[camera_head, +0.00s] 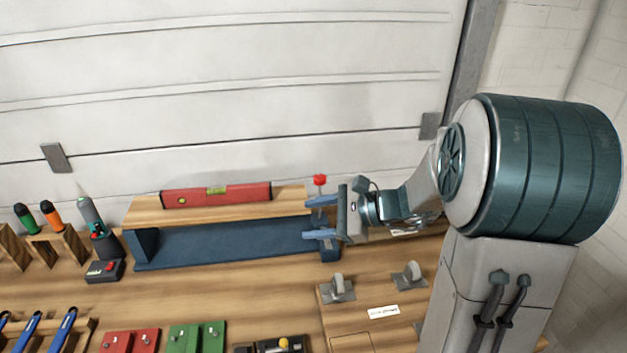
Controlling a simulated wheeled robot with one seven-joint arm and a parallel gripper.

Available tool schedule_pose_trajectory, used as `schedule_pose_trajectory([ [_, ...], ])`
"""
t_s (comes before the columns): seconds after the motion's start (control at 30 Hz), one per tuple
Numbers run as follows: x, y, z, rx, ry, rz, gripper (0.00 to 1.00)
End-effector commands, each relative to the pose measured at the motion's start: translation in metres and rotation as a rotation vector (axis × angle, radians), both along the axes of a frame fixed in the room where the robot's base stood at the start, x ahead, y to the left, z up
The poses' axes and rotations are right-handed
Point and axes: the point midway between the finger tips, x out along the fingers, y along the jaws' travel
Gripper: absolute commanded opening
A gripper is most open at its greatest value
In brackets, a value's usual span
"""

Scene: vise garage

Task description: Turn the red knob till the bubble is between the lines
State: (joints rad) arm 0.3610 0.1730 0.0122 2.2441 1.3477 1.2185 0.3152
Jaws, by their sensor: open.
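The red knob (320,180) stands on a thin stem at the right end of a wooden board (290,202). A red spirit level (244,192) lies on that board, with a yellow-green vial (216,190) near its middle. The bubble and its lines are too small to make out. My gripper (318,217) is open, its two blue fingers pointing left at the board's right end, just below the knob. The fingers look apart from the knob; whether they stand around its stem I cannot tell.
A blue base (215,245) lies under the board. Green and orange handled tools and a grey-green one stand at left, near a small black box (104,271). Red (130,341) and green (197,337) blocks lie in front. Two grey clamps and a labelled wooden box (350,315) are below my gripper.

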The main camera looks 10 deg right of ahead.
Motion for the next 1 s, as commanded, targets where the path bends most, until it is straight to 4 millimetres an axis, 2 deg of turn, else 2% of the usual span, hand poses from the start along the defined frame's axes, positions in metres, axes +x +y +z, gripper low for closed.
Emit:
schedule_pose_trajectory([
  [0.03,0.02,-0.015,-0.016,0.092,0.033,-0.089,0.54],
  [0.2,0.076,-0.069,-0.04,0.375,0.09,-0.359,0.54],
  [0.33,0.101,-0.106,-0.055,0.52,0.104,-0.504,0.54],
  [0.47,0.112,-0.127,-0.063,0.594,0.107,-0.578,0.54],
  [0.57,0.117,-0.129,-0.063,0.611,0.105,-0.593,0.54],
  [0.67,0.126,-0.122,-0.062,0.61,0.106,-0.592,0.54],
  [1.0,0.182,-0.079,-0.061,0.608,0.107,-0.588,0.54],
])
